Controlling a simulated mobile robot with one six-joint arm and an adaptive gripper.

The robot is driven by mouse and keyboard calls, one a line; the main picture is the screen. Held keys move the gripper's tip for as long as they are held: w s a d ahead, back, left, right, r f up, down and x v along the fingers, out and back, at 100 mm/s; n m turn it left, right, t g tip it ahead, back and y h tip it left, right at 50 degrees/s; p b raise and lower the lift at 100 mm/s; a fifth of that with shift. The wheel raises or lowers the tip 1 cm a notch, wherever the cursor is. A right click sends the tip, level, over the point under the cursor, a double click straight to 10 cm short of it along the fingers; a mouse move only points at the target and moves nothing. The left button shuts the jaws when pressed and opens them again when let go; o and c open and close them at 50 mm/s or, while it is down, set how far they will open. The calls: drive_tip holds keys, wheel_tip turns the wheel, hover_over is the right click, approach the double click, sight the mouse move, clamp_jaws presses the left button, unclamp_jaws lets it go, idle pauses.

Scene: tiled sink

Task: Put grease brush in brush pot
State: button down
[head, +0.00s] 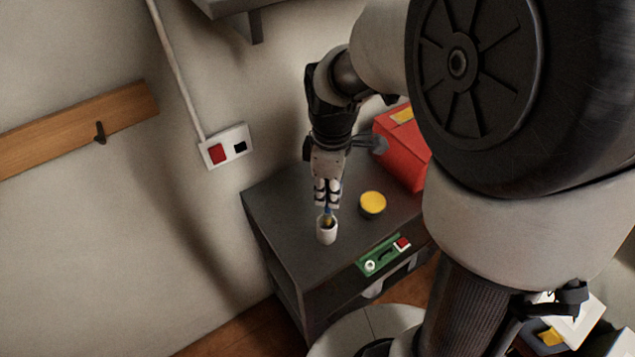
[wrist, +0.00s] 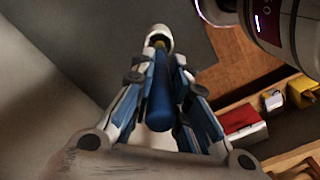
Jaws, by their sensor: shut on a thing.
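The grease brush (wrist: 160,95) has a blue handle, and my gripper (wrist: 163,88) is shut on it. In the head view my gripper (head: 327,197) points down over the bench, and a little of the brush (head: 328,213) shows below the fingers. The brush pot (head: 326,234) is a small white cup standing upright near the bench's front left. The brush's lower end is at the pot's mouth; I cannot tell how deep it reaches. The pot also shows beyond the brush in the wrist view (wrist: 158,32).
The dark bench top (head: 280,215) is clear left of the pot. A yellow-topped round tin (head: 372,204) stands right of it, with a red box (head: 402,150) behind. The wall has a socket plate (head: 227,147).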

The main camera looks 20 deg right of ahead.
sight(328, 209)
wheel_tip(328, 209, down, 6)
drive_tip(key=shift+f+b, duration=0.25)
drive_tip(key=shift+b, duration=0.65)
drive_tip(key=shift+f, duration=0.1)
drive_tip(key=c, duration=1.6)
unclamp_jaws()
drive_tip(key=shift+o, duration=0.2)
